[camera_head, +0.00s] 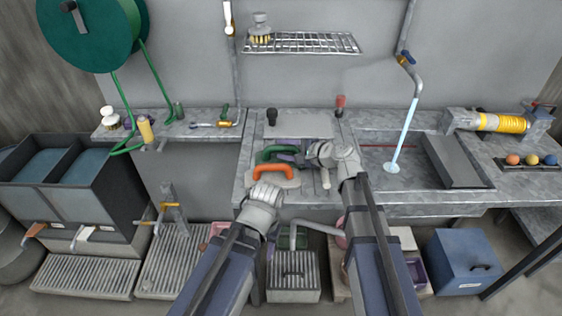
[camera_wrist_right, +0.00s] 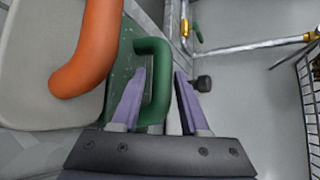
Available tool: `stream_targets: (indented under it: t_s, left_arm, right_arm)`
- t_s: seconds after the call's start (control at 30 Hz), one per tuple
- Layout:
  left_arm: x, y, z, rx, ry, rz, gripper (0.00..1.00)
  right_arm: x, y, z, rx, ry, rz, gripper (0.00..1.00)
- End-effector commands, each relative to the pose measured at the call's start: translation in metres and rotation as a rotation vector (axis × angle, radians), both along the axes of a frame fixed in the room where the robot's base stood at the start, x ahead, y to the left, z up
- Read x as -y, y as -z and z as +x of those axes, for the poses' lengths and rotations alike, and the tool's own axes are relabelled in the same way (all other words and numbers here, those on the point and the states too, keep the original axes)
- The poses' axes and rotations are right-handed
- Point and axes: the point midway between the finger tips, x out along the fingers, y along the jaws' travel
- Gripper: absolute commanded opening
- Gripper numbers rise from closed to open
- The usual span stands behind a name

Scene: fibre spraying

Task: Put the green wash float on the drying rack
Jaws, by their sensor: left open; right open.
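The green wash float lies on the counter at the centre of the head view, its green handle (camera_head: 268,153) behind an orange-handled float (camera_head: 272,172). In the right wrist view the green handle (camera_wrist_right: 162,75) runs between the purple fingers of my right gripper (camera_wrist_right: 160,90), which is open. In the head view my right gripper (camera_head: 297,157) reaches the handle from the right. My left gripper (camera_head: 262,190) is open, just in front of the orange-handled float; its fingertips are hard to see. The drying rack (camera_head: 325,43) is a wire shelf on the back wall; its edge shows in the right wrist view (camera_wrist_right: 309,100).
A yellow-bristled brush (camera_head: 261,30) stands at the rack's left end; the rack's middle and right are empty. A water stream (camera_head: 405,135) falls into the sink on the right. A green hose reel (camera_head: 88,35) hangs at upper left.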

Motion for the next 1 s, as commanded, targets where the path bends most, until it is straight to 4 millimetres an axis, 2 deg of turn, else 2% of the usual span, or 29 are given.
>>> stream_targets:
  t_s: [0.27, 0.63, 1.0]
  left_arm:
    - [0.0, 0.0017, 0.0, 0.0, 0.0, 0.0, 0.5]
    - [0.0, 0.0019, 0.0, 0.0, 0.0, 0.0, 0.5]
    - [0.0, 0.0024, 0.0, 0.0, 0.0, 0.0, 0.5]
  right_arm:
    - [-0.0033, 0.0017, 0.0027, 0.0, 0.001, -0.001, 0.42]
    - [-0.0032, 0.0024, 0.0021, -0.001, 0.0, -0.002, 0.01]
    - [-0.0035, 0.0035, 0.0006, -0.004, -0.004, -0.005, 0.0]
